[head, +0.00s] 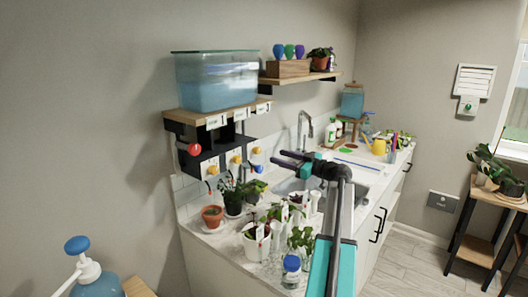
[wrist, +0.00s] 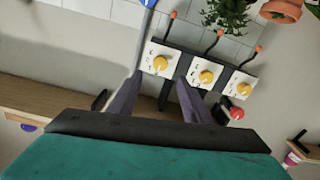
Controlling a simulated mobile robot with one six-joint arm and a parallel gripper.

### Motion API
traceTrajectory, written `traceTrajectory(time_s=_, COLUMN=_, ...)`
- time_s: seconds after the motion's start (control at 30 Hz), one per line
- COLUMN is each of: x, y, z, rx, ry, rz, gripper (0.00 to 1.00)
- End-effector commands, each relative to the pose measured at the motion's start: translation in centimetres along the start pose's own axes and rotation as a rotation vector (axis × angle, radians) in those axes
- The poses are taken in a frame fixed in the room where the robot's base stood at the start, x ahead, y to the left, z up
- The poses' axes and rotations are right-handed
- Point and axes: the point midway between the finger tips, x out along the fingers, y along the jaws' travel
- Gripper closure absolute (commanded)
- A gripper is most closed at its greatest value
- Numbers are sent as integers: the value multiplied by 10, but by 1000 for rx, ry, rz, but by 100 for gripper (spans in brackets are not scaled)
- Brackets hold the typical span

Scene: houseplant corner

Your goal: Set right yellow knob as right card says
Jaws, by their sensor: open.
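Three yellow knobs on white plates sit in a row under the wall shelf. The right yellow knob (head: 256,150) is nearest the sink in the head view. In the wrist view, which is turned over, the right yellow knob (wrist: 160,63) is leftmost. The right card (head: 263,107) is on the shelf's front edge; its marks are too small to read. My gripper (head: 283,160) is open and empty, to the right of the knobs. In the wrist view my gripper's fingers (wrist: 160,77) are spread, with the right knob showing ahead between their tips, apparently apart from it.
The middle yellow knob (wrist: 206,77) and left yellow knob (wrist: 244,89) are alongside, with a red knob (wrist: 236,113) close by. A water tank (head: 217,82) stands on the shelf above. Potted plants (head: 212,216) crowd the counter below.

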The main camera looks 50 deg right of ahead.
Motion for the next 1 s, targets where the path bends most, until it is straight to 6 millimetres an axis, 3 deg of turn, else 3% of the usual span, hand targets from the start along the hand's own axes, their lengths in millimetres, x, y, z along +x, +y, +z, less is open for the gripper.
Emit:
traceTrajectory(time_s=0.6, x=84, y=2, z=-1, rx=0, ry=-1, rz=1, gripper=55)
traceTrajectory(time_s=1.0, x=94, y=1, z=0, rx=0, ry=-1, rz=2, gripper=55)
